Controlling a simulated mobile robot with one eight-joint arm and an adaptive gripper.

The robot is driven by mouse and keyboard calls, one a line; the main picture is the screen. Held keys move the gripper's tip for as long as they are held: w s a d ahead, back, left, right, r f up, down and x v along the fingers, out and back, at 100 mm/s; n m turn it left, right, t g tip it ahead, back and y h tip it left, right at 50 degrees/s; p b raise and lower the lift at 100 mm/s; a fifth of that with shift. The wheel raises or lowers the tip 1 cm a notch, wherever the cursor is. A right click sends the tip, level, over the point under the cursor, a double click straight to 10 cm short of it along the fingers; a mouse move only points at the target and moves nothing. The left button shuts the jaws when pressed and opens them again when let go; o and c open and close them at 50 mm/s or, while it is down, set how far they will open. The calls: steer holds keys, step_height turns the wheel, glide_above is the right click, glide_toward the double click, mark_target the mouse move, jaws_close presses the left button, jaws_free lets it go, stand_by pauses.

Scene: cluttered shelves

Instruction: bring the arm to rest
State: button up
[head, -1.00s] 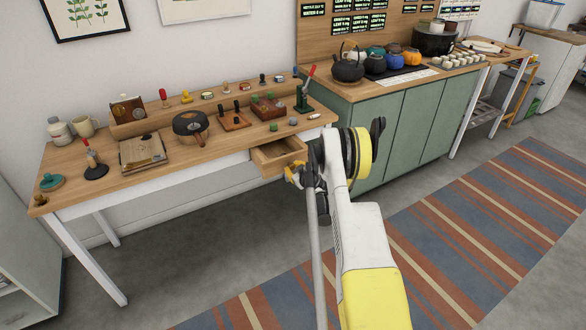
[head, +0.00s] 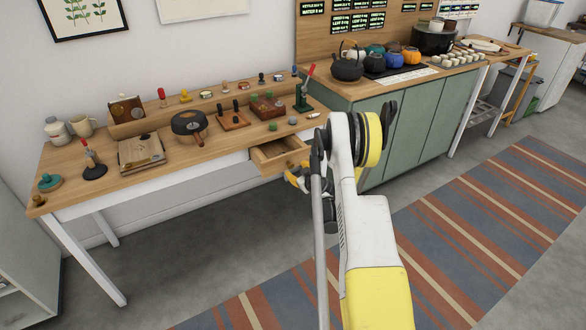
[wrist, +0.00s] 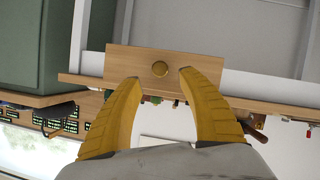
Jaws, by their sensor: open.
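My gripper (head: 296,178) is in front of the open desk drawer (head: 268,164), mostly hidden behind my arm in the head view. In the wrist view my gripper (wrist: 158,90) shows two yellow fingers spread apart with nothing between them. The fingers look clear of the knob, but the exact gap cannot be told.
The wooden desk (head: 110,178) holds stamps, a round dark pot and small boxes. A green cabinet (head: 425,125) with teapots stands to the right. A striped rug (head: 480,230) covers open floor. The drawer sticks out from the desk.

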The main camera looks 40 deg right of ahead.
steer(key=shift+v, duration=0.85)
steer(key=w+a+r+g+y, duration=0.1)
steer(key=w+a+r+y, duration=0.15)
steer(key=a+r, duration=0.8)
steer(key=s+a+r+g+y, duration=0.15)
steer(key=s+a+r, duration=0.25)
steer(key=a+r, duration=0.95)
steer(key=s+a+r+g, duration=0.1)
steer(key=s+a+r, duration=0.1)
steer(key=s+a, duration=0.45)
steer(key=s+a+r+g, duration=0.1)
steer(key=s+a+r, duration=0.2)
steer(key=s+a, duration=0.35)
steer(key=s+a+f+g, duration=0.1)
steer(key=s+a, duration=0.1)
steer(key=s, duration=0.6)
steer(key=s+a+f, duration=0.1)
steer(key=s+a, duration=0.1)
steer(key=s, duration=0.6)
steer(key=shift+a+g, duration=0.35)
